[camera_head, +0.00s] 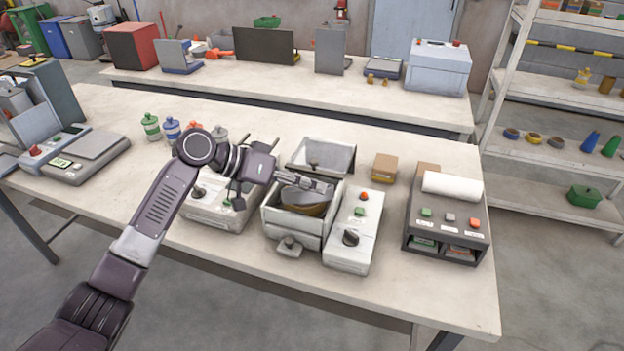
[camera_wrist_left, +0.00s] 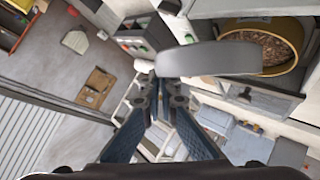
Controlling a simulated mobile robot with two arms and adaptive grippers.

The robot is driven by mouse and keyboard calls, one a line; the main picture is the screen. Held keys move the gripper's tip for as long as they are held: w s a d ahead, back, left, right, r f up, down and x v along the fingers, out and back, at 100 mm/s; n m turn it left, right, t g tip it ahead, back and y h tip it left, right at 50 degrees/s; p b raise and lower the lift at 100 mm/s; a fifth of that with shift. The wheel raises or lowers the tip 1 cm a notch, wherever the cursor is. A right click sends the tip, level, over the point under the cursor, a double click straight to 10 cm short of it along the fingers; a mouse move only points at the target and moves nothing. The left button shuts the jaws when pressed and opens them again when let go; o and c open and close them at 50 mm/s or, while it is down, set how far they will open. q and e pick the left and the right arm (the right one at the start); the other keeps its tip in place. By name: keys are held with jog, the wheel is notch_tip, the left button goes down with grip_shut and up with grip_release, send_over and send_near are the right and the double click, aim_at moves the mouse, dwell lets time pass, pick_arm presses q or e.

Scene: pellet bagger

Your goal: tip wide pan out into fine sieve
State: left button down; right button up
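My left gripper (camera_head: 318,187) is over the open white box machine (camera_head: 292,226). Its fingers (camera_wrist_left: 165,88) come together at the near end of a grey wide pan (camera_wrist_left: 208,60) and look shut on it. The pan also shows in the head view (camera_head: 298,196), tilted, above a yellow-rimmed round sieve (camera_head: 308,210) inside the box. In the left wrist view the sieve (camera_wrist_left: 296,35) holds brown pellets (camera_wrist_left: 262,44). The pan covers part of the sieve, and its inside is hidden. My right gripper is not in view.
The box's lid (camera_head: 322,157) stands open behind. A control unit (camera_head: 352,230) with a green button and dark knob stands close on the right, and a white device (camera_head: 212,208) on the left. Bottles (camera_head: 151,127) stand farther back. The table's front left is clear.

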pick_arm(q)
jog(key=shift+s+f+t+b, duration=0.3)
jog(key=shift+s+f+b, duration=0.15)
jog(key=shift+f, duration=0.1)
jog(key=s+f+m+t+b, duration=0.2)
jog(key=s+f+b, duration=0.1)
jog(key=s, duration=0.3)
jog(key=shift+d+m+t+b, duration=0.4)
jog(key=shift+d+b, duration=0.05)
jog(key=shift+b, duration=0.1)
jog(key=shift+w, duration=0.1)
